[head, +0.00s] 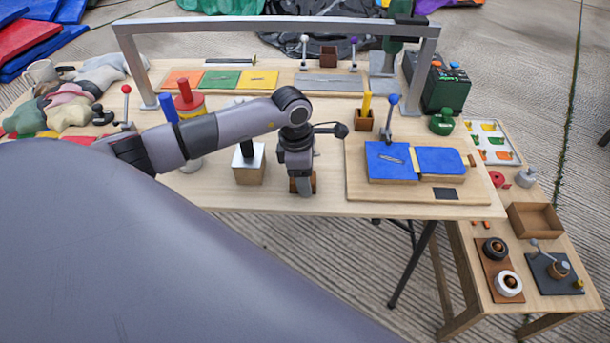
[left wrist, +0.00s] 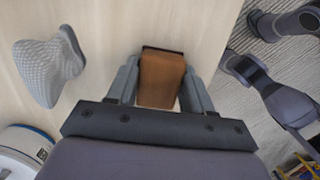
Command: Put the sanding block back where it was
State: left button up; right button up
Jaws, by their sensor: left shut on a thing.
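The sanding block is a brown block (left wrist: 161,78) with a dark far edge, held between the two fingers of my left gripper (left wrist: 161,88) in the left wrist view. In the head view my left gripper (head: 302,188) points down near the front edge of the wooden table, with the brown block (head: 293,185) partly hidden behind its fingers. I cannot tell whether the block touches the tabletop or hangs just above it. My right gripper is not in view.
A wooden board (head: 415,191) with blue pads lies to the right. A grey metal frame (head: 270,24) spans the table. A grey textured object (left wrist: 48,72) lies left in the wrist view.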

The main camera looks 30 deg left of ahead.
pick_arm(q)
jog(key=o, duration=1.3)
